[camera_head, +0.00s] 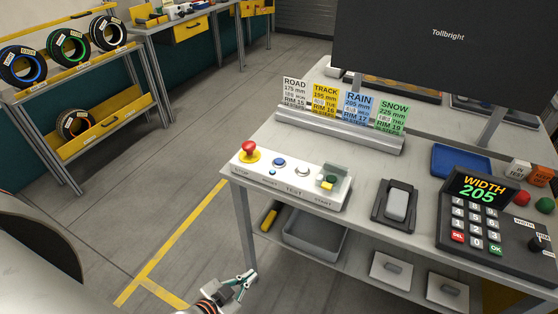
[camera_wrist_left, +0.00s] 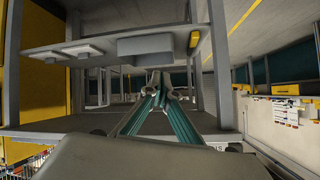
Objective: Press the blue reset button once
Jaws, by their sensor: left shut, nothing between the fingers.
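The blue reset button (camera_head: 279,162) is on the white control panel (camera_head: 290,180) at the table's front left corner. It sits between the red mushroom stop button (camera_head: 250,151) and the white test button (camera_head: 303,171). My left gripper (camera_head: 246,282) is low in the head view, in front of and below the tabletop, apart from the panel. Its teal fingers are shut and empty; they also show in the left wrist view (camera_wrist_left: 163,82), facing the underside area of the table. The button is not visible in the wrist view. My right gripper is not in view.
A green start button (camera_head: 330,179) under a raised cover is at the panel's right end. A rocker switch (camera_head: 396,204) and a keypad reading WIDTH 205 (camera_head: 476,215) stand to the right. A lower shelf holds a grey bin (camera_head: 314,238). Sign cards (camera_head: 327,100) stand behind the panel.

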